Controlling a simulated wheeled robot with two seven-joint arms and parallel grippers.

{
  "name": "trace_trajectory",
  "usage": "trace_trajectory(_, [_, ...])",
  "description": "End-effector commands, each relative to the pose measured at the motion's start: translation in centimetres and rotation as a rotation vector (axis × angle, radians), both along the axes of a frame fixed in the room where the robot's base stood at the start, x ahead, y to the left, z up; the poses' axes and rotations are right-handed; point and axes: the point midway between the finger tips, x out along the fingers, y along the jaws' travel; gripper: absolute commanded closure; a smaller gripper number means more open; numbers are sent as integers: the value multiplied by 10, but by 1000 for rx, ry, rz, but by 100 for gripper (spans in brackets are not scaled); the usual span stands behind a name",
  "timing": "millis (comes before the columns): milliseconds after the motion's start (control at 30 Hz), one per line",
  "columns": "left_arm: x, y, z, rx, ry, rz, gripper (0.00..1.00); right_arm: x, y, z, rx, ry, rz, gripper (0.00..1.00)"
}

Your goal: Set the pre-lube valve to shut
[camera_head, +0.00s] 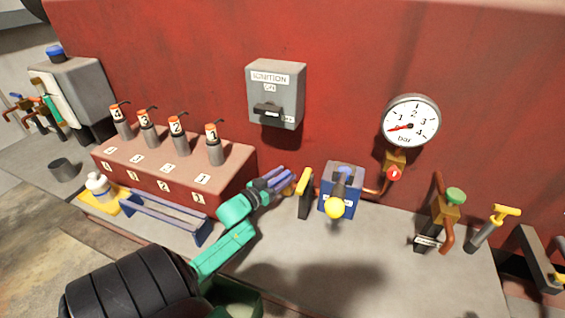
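A yellow lever handle (305,193) stands roughly upright on a copper pipe, just left of a blue box (343,188) with a yellow knob. No readable label marks it as the pre-lube valve. Another valve, with a green knob (455,195) on a brass body, stands further right; its small tag is too small to read. My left gripper (282,181) is just left of the yellow lever, close to it; whether they touch is unclear. Its fingers are seen from behind and their opening is hidden. My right gripper is out of view.
A pressure gauge (410,121) and a grey ignition box (276,92) are on the red wall. A red block (150,165) with several numbered cylinders and a blue rail (160,212) stand left. A yellow-handled lever (490,226) is right.

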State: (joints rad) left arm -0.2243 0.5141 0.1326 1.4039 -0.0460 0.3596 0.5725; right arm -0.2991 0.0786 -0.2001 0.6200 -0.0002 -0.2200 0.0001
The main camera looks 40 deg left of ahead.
Motion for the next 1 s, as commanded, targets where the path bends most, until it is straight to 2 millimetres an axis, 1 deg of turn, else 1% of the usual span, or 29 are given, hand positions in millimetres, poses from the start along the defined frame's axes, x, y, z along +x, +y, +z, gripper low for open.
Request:
trace_trajectory(133, [-6, 0, -1, -1, 1, 0, 45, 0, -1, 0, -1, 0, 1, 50])
trace_trajectory(267, [-24, 0, -2, -1, 3, 0, 45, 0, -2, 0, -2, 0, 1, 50])
trace_trajectory(700, [-115, -1, -3, 0, 5, 0, 45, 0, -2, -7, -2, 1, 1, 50])
trace_trajectory(800, [-130, -1, -3, 0, 4, 0, 45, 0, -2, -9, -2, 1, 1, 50])
trace_trajectory(900, [-140, -1, -2, -1, 4, 0, 45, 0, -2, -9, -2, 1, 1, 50])
trace_trajectory(1000, [-143, -1, -1, 0, 2, -1, 45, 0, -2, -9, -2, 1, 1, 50])
